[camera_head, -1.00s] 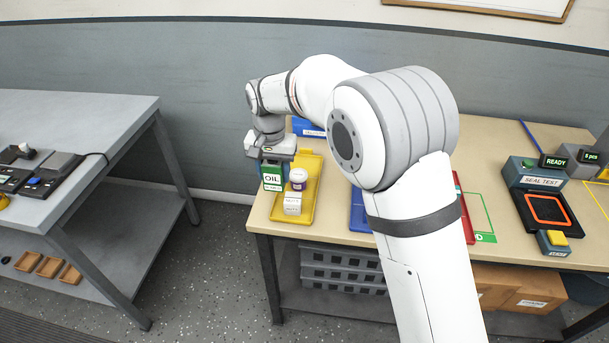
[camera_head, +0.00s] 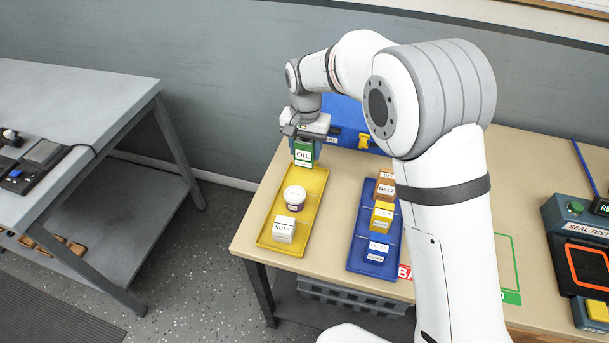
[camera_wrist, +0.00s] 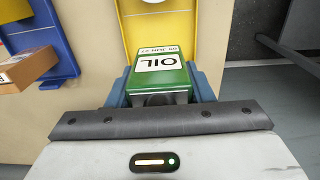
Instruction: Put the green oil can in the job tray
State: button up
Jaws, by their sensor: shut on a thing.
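The green oil can (camera_head: 303,152), with a white OIL label, is held in my gripper (camera_head: 304,141) at the far end of the yellow tray (camera_head: 264,238). In the wrist view the can (camera_wrist: 162,66) sits between the two blue-grey jaws, which are shut on it, and overlaps the tray's end (camera_wrist: 205,22). I cannot tell whether its base touches anything. No tray shows a readable job label. A blue tray (camera_head: 366,222) stands to the right of the yellow one.
The yellow tray holds a white-lidded jar (camera_head: 294,197) and a NUTS box (camera_head: 284,229). The blue tray holds a BELT box (camera_head: 386,187), a yellow box (camera_head: 382,215) and another box. Tabletop between the trays is clear.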

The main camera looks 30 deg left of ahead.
aim_at(305, 165)
jog(key=shift+f, duration=3.35)
jog(key=o, duration=1.1)
jog(key=shift+f, duration=0.15)
notch_tip(305, 165, up, 12)
jog(key=shift+r, duration=0.15)
